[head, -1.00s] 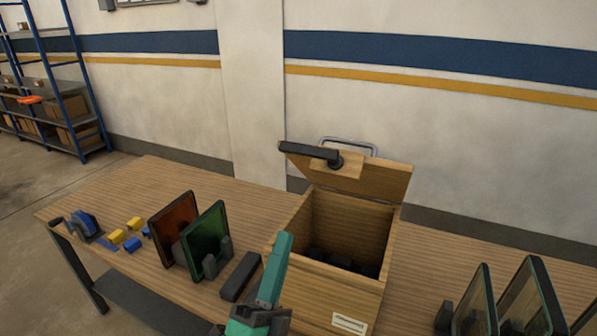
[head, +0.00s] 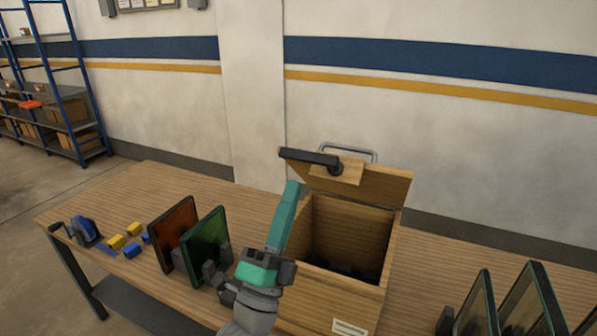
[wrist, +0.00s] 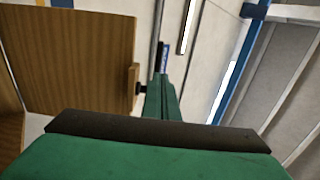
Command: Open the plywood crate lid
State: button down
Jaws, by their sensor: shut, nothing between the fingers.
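The plywood crate (head: 335,312) stands on the workbench with its lid (head: 380,183) raised at the back, tilted up, so the opening shows. The lid carries a black bar handle (head: 309,157) on a small wooden block. In the wrist view the lid (wrist: 80,55) fills the upper left. My teal gripper (head: 293,187) is shut and empty. In the head view its tip appears at the crate's left side, below the black bar; I cannot tell whether it touches anything. My gripper also shows in the wrist view (wrist: 163,90). Dark items lie inside the crate, partly hidden.
A red panel (head: 174,231) and a green panel (head: 206,244) stand upright left of the crate. A blue tape dispenser (head: 86,231) and several small yellow and blue blocks lie farther left. Framed panels (head: 527,305) stand at the right. The bench (head: 240,195) is clear behind the panels.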

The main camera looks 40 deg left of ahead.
jog(key=shift+x, duration=2.6)
jog(key=shift+r, duration=0.1)
